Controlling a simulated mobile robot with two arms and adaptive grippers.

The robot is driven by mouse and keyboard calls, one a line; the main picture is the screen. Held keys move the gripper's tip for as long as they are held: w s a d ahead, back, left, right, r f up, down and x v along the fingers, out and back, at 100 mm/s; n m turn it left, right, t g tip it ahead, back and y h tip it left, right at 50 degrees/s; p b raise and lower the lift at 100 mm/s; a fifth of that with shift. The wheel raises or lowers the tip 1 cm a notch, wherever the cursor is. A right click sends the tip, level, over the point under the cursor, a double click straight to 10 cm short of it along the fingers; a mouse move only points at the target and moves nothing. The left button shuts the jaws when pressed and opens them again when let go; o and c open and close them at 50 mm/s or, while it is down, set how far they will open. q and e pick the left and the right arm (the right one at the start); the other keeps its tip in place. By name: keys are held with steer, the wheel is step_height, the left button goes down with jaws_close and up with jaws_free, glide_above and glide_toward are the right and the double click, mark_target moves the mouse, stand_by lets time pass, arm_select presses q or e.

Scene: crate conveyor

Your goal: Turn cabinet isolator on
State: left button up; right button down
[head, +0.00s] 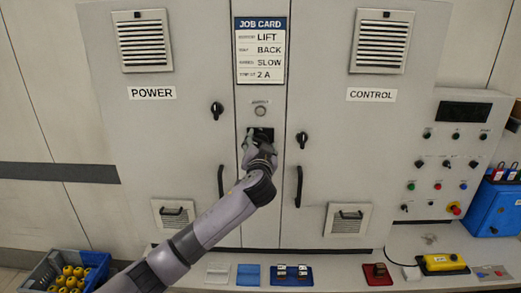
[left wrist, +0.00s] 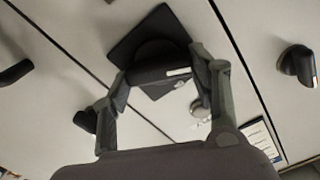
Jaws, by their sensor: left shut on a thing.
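The cabinet isolator is a black handle on a black square plate (head: 267,131) on the narrow centre panel, below the job card. My left gripper (head: 258,140) is in front of it and hides most of it in the head view. In the left wrist view, the plate (left wrist: 124,47) sits behind the isolator handle (left wrist: 158,74), which has a short white mark near one end. The fingers of my left gripper (left wrist: 160,76) are shut on the handle, one at each end. My right gripper is in neither view.
A job card (head: 261,50) and a round silver fitting (head: 260,110) are above the isolator. Black door knobs (head: 217,110) (head: 302,139) and door handles (head: 299,186) flank it. A control panel (head: 449,155) is at right; a shelf with small trays (head: 248,275) is below.

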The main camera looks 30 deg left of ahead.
arm_select(q)
steer(key=shift+w+d+f+m+p, duration=0.15)
steer(key=shift+m+p, duration=0.9)
steer(key=shift+m, duration=2.15)
steer(key=shift+s+d+f+m+p, duration=0.15)
steer(key=shift+m+p, duration=0.9)
steer(key=shift+m, duration=2.15)
steer(key=shift+w+a, duration=0.1)
steer(key=o, duration=1.2)
steer(key=shift+c, duration=0.2)
